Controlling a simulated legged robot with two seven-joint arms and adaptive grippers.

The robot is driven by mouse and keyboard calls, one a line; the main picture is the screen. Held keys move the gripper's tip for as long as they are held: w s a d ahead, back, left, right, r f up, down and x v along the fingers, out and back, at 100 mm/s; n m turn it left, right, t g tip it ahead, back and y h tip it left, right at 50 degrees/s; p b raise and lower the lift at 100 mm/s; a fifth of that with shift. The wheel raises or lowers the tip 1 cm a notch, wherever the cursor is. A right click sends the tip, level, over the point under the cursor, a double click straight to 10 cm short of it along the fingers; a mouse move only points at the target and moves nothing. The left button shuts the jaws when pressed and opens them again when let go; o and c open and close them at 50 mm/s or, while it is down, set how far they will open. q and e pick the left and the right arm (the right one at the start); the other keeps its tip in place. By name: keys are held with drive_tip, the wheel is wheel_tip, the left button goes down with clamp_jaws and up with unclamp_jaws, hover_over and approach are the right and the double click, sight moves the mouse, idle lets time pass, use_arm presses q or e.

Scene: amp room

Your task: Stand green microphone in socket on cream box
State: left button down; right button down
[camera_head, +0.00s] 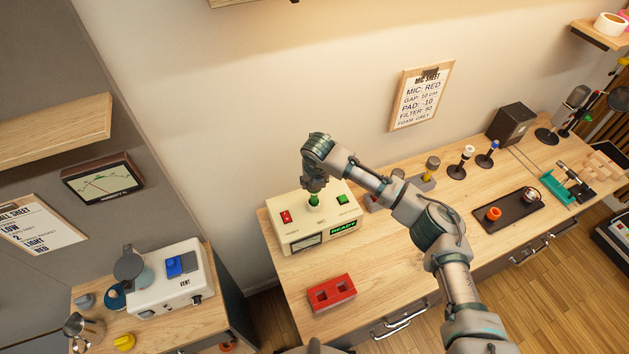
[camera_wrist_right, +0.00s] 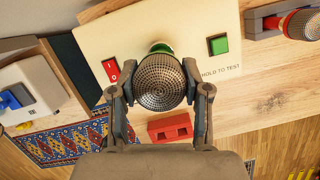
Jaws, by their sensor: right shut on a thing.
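The cream box (camera_head: 290,236) stands at the left end of the long bench, with a red switch, a green button and a lit display reading READY. My right gripper (camera_head: 314,187) is above the box top, shut on the green microphone (camera_head: 314,200). In the right wrist view the microphone's round metal grille (camera_wrist_right: 160,82) sits between the two fingers, with its green part behind it. The microphone looks upright over the middle of the box top. The socket is hidden under it, so I cannot tell whether the lower end is seated. My left gripper is not in view.
A red block with two openings (camera_head: 331,293) lies in front of the box. Several microphones on stands, a dark tray (camera_head: 508,211) and a black speaker-like box (camera_head: 510,124) are along the bench to the right. A separate side table with a white device (camera_head: 170,280) is at left.

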drive_tip(key=c, duration=0.6)
unclamp_jaws()
drive_tip(key=shift+a, duration=0.1)
drive_tip(key=shift+c, duration=0.2)
drive_tip(key=shift+o, duration=1)
drive_tip(key=shift+a, duration=0.1)
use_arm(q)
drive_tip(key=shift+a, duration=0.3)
use_arm(e)
drive_tip(key=v, duration=1.2)
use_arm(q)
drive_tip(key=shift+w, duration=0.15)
use_arm(e)
drive_tip(key=shift+a, duration=0.1)
drive_tip(key=shift+f, duration=0.1)
